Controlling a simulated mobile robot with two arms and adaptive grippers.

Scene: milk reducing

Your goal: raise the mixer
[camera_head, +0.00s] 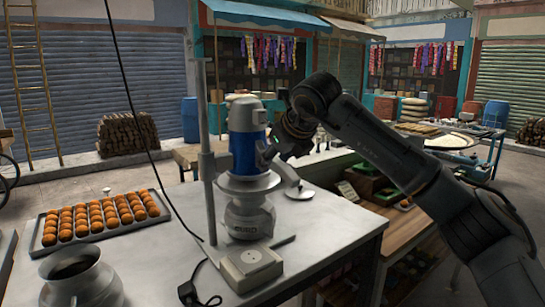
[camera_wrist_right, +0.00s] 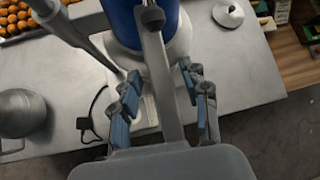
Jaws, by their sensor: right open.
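My right gripper (camera_head: 271,152) is at the right side of the mixer's blue body. In the right wrist view the blue body (camera_wrist_right: 136,20) is at the top, and my right gripper (camera_wrist_right: 162,88) has its fingers apart. A grey bar (camera_wrist_right: 160,70) runs between the fingers; I cannot tell whether they touch it. My left gripper is out of view.
A tray (camera_head: 42,240) of orange balls lies at the table's left. A metal jug (camera_head: 78,285) stands at the front left. A small box (camera_head: 250,268) with a cable sits at the front. A white lid-like piece (camera_head: 300,191) lies right of the mixer.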

